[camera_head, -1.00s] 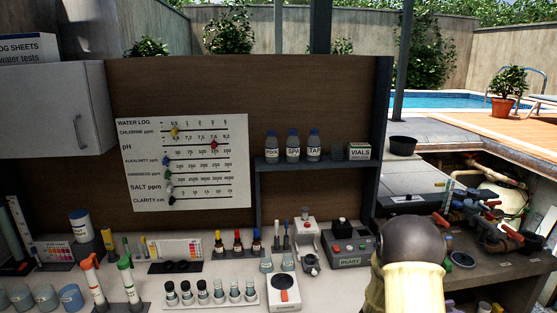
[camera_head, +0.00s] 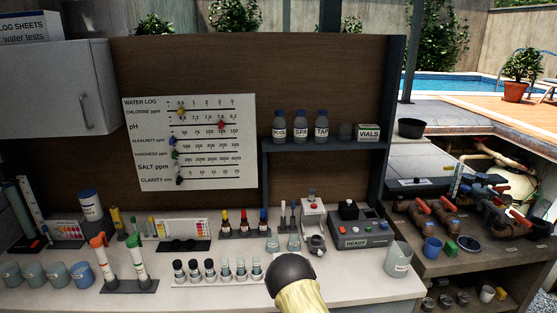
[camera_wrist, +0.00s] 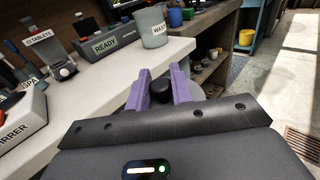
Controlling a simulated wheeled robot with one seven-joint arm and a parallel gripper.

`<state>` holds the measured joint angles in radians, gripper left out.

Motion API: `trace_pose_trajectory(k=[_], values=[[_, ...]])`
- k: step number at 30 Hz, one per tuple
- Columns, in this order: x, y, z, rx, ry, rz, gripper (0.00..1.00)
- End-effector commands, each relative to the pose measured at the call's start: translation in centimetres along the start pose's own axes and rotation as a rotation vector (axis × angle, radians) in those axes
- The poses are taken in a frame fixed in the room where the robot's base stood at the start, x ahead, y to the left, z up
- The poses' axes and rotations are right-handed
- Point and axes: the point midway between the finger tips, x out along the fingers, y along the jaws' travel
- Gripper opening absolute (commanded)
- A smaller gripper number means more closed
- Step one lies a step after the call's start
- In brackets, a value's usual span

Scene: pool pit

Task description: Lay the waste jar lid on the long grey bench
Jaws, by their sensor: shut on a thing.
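In the wrist view my gripper (camera_wrist: 161,88) has its two purple fingers closed around the black knob (camera_wrist: 161,91) of the waste jar lid. Part of the lid's grey disc (camera_wrist: 198,91) shows beyond the fingers; the rest is hidden. The lid is held beside the front edge of the long pale grey bench (camera_wrist: 110,100). The waste jar (camera_wrist: 154,32), a grey-green tub labelled WASTE, stands open on that bench and also shows in the head view (camera_head: 397,260) near the bench's right end. My gripper is hidden in the head view.
The control box marked READY (camera_head: 360,232) stands left of the jar. Small vials (camera_head: 215,270), test tubes and dropper bottles (camera_head: 245,222) crowd the bench further left. A darker bench (camera_head: 430,265) with valves and a blue cup (camera_head: 432,248) lies to the right. Bare bench top shows along the front.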

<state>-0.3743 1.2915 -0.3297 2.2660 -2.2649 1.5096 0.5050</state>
Motion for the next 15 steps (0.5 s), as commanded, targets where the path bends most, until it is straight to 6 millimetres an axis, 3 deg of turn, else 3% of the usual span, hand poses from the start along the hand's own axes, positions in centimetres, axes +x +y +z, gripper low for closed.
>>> trace_pose_trajectory(k=[6, 15], values=[[-3.0, 3.0, -3.5, -0.022, 0.001, 0.234, 0.0], [-6.8, 5.8, -7.2, -0.034, 0.001, 0.522, 0.0]])
